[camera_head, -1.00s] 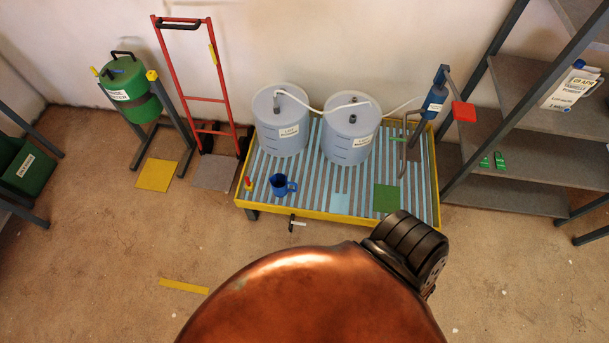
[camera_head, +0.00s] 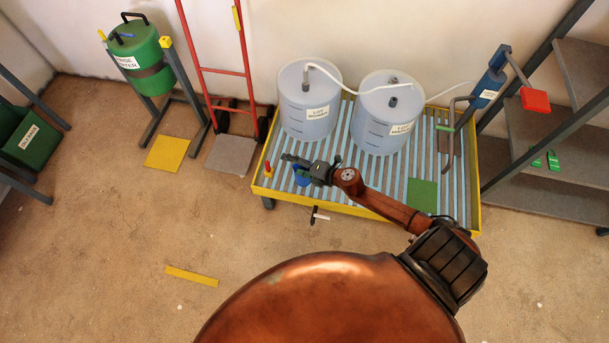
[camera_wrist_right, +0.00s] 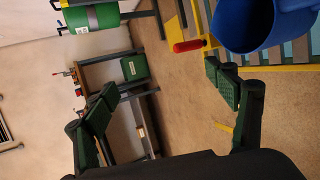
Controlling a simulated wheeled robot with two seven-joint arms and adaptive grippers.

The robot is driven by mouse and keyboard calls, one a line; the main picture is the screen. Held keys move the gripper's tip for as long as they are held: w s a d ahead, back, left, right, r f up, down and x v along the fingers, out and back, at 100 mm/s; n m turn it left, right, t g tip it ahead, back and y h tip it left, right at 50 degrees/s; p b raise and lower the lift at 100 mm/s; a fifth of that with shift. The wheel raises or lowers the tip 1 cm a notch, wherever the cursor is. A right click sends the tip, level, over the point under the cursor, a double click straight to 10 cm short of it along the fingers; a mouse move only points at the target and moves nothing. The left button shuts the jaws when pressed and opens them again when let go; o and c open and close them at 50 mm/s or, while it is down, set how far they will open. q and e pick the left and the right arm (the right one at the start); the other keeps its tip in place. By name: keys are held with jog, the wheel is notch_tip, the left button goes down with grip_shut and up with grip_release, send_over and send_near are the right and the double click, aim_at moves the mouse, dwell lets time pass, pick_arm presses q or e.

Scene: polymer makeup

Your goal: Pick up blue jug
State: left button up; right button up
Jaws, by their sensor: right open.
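The blue jug (camera_head: 301,178) stands on the slatted deck of the yellow-rimmed pallet (camera_head: 350,208), near its front left corner. In the head view my right gripper (camera_head: 294,160) is over the jug and hides much of it. In the right wrist view the jug (camera_wrist_right: 262,22) is large at the top right, cut off by the frame edge. The right gripper (camera_wrist_right: 168,100) shows its two green-padded fingers spread wide with nothing between them. The jug is beyond the right-hand finger, not between the fingers. My left gripper is not in view.
Two large pale-blue drums (camera_head: 308,97) (camera_head: 386,112) stand behind the jug on the pallet. A small red-handled item (camera_head: 267,168) is close to its left. A red hand truck (camera_head: 222,70) and grey shelves (camera_head: 545,130) flank the pallet.

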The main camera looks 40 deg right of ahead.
jog(key=s+d+f+n+g+h+b, duration=0.2)
jog(key=d+f+n+g+b, duration=0.35)
jog(key=n, duration=1.15)
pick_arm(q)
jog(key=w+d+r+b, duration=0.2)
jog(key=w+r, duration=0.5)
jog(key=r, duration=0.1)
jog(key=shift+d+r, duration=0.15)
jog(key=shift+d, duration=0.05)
pick_arm(e)
notch_tip(320, 180, down, 6)
jog(key=w+g, duration=0.2)
jog(key=shift+w+d+h, duration=0.25)
jog(key=shift+w+h, duration=0.05)
jog(key=shift+w, duration=0.1)
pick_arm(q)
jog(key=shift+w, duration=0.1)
pick_arm(e)
jog(key=shift+g, duration=0.25)
jog(key=c, duration=1.7)
